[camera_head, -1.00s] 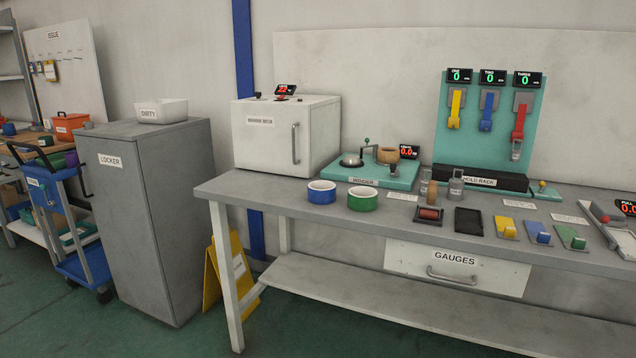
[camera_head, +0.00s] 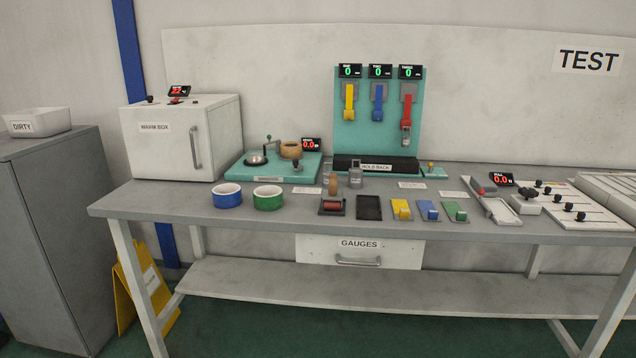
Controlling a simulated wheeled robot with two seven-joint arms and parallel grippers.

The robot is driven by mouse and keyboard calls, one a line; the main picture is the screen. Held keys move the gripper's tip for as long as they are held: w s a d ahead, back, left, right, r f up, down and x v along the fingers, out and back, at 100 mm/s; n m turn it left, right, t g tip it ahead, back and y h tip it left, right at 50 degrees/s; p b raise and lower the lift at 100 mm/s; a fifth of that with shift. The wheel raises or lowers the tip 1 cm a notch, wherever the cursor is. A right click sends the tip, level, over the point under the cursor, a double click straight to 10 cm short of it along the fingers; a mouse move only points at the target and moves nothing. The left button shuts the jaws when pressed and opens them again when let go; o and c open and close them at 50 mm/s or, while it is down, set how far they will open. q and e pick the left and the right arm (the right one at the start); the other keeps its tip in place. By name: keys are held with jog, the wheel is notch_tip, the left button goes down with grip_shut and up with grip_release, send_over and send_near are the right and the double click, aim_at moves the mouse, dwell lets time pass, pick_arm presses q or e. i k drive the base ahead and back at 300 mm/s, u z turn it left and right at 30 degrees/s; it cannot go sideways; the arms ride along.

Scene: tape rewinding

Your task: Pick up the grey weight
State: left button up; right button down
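A small grey weight-like piece with a narrow top (camera_head: 355,179) stands upright on the bench, in front of the left end of the black hold back rack (camera_head: 376,164). A brown wooden piece (camera_head: 333,184) stands just left of it. Another small grey piece (camera_head: 406,138) hangs at the lower end of the red strap (camera_head: 407,107) on the teal board. I cannot tell from its surface whether either one is marked as a weight. Neither of my grippers shows in this view.
The grey bench (camera_head: 150,199) carries a blue roll (camera_head: 227,195), a green roll (camera_head: 268,198), a black tray (camera_head: 369,207) and yellow, blue and green blocks along its front. A white warm box (camera_head: 160,150) stands at the left. A gauges drawer (camera_head: 359,250) is shut below.

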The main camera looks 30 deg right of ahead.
aim_at(325, 175)
jog(key=z, duration=0.5)
jog(key=k, duration=0.6)
jog(key=z, duration=1.1)
jog(key=i, duration=1.15)
jog(key=u, duration=0.45)
jog(key=i, duration=0.7)
jog(key=u, duration=0.4)
jog(key=k, duration=0.2)
jog(key=u, duration=0.4)
jog(key=i, duration=0.85)
jog(key=z, duration=0.4)
